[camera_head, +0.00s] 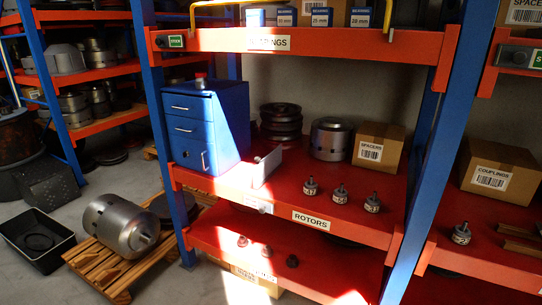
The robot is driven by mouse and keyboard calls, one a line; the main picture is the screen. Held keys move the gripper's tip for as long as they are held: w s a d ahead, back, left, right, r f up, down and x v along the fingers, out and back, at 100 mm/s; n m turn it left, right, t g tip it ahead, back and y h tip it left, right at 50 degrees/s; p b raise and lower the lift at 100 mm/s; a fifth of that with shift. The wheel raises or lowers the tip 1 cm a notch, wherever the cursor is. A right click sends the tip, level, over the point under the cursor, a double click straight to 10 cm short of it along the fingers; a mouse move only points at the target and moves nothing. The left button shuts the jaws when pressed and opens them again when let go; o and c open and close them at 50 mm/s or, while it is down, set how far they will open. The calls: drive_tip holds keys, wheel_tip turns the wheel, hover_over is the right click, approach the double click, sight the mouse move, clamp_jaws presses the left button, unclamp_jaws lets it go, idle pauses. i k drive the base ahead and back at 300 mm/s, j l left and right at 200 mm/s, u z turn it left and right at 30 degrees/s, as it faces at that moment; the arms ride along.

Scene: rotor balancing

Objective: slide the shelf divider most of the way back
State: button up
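The shelf divider appears to be the upright pale grey plate (267,167) on the red middle shelf (235,182). It stands near the shelf's front edge, just right of the blue drawer cabinet (230,118). A small knob-like part shows at its left side. How far back it could slide along the shelf cannot be told from this view. My gripper is not in view.
Small rotors (340,194) stand in a row right of the plate. Behind are dark stacked discs (281,122), a metal cylinder (331,138) and a spacers box (378,148). Blue posts (446,140) frame the bay; the upper shelf (300,42) hangs above.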

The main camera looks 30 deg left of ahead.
sight(264, 168)
drive_tip(key=i+j, duration=0.3)
drive_tip(key=j, duration=0.2)
drive_tip(key=i+j, duration=0.35)
drive_tip(key=j, duration=0.2)
drive_tip(key=i+j, duration=0.3)
drive_tip(key=j, duration=0.2)
drive_tip(key=i+j, duration=0.35)
drive_tip(key=j, duration=0.2)
drive_tip(key=i+j, duration=0.3)
drive_tip(key=j, duration=0.2)
drive_tip(key=u, duration=0.05)
